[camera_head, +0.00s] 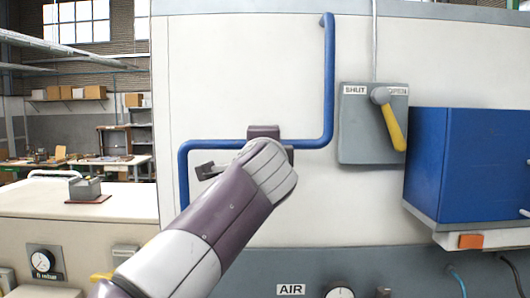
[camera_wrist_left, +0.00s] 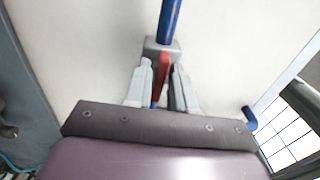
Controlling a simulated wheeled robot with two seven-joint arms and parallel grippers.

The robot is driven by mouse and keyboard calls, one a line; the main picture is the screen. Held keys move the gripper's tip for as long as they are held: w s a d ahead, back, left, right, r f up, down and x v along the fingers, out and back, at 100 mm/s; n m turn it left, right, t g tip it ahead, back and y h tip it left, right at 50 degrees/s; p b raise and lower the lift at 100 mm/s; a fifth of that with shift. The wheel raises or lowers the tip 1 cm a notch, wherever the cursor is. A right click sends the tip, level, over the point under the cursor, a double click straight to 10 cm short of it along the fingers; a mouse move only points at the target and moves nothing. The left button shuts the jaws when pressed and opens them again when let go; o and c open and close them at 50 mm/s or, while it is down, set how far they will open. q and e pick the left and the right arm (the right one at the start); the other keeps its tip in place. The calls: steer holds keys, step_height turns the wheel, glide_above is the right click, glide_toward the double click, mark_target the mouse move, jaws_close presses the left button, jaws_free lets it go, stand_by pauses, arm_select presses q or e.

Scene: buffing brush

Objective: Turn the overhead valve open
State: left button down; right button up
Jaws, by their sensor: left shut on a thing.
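A blue pipe (camera_head: 329,80) runs down the pale machine wall, bends left, then goes down again behind my left arm. In the left wrist view, the pipe (camera_wrist_left: 170,22) meets a grey valve body (camera_wrist_left: 158,48). A red lever (camera_wrist_left: 162,72) extends from the valve body between the fingers of my left gripper (camera_wrist_left: 161,78), which is shut on it. In the head view my forearm and wrist cover the lever and the fingers. My right gripper is in neither view.
A grey box (camera_head: 357,130) marked SHUT and OPEN, with a yellow handle (camera_head: 393,128) slanting down, stands right of the pipe. A blue cabinet (camera_head: 465,165) juts out at the far right. A gauge (camera_head: 42,261) and an AIR label (camera_head: 291,289) sit low.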

arm_select(q)
steer(key=shift+f, duration=0.15)
steer(key=c, duration=1.2)
jaws_free()
steer(key=shift+s, duration=0.1)
steer(key=s+b, duration=0.6)
steer(key=s, duration=0.6)
steer(key=shift+s, duration=0.35)
